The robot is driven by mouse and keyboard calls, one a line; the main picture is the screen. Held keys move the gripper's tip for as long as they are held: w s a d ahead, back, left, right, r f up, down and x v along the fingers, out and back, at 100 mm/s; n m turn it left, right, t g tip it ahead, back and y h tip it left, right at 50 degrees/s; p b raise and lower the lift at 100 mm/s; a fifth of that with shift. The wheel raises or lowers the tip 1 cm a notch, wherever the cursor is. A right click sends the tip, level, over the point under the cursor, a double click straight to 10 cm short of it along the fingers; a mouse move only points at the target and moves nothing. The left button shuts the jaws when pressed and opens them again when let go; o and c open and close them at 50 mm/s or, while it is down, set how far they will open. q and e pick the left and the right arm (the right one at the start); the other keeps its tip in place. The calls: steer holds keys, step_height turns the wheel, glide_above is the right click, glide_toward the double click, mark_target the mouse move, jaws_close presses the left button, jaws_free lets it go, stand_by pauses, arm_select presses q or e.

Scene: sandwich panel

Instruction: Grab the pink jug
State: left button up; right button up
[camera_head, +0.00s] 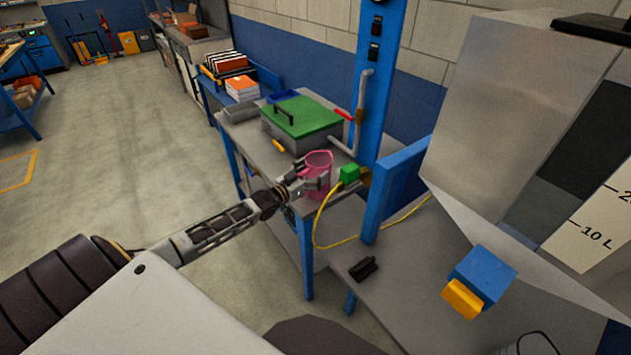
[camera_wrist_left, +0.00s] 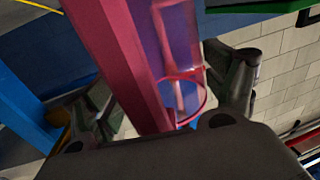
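The pink jug (camera_head: 319,166) is translucent and stands near the front right corner of the blue-legged table. My left gripper (camera_head: 311,177) is at the jug's near side, its fingers spread. In the left wrist view, the jug (camera_wrist_left: 122,60) fills the space between the fingers, with its solid pink bar close to the camera and its clear body and rim behind. One finger of my left gripper (camera_wrist_left: 172,92) shows on each side of the jug, and the fingers look wide apart. I cannot tell whether either finger touches it. My right gripper is not in view.
A grey box with a green lid (camera_head: 303,116) sits behind the jug. A green block with a yellow cable (camera_head: 348,174) is just right of the jug, beside a blue post (camera_head: 378,90). A large grey tank (camera_head: 520,100) stands at right. Open floor (camera_head: 130,150) lies left.

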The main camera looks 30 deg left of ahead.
arm_select(q)
steer(key=c, duration=0.5)
steer(key=shift+r, duration=0.1)
steer(key=shift+r, duration=4.9)
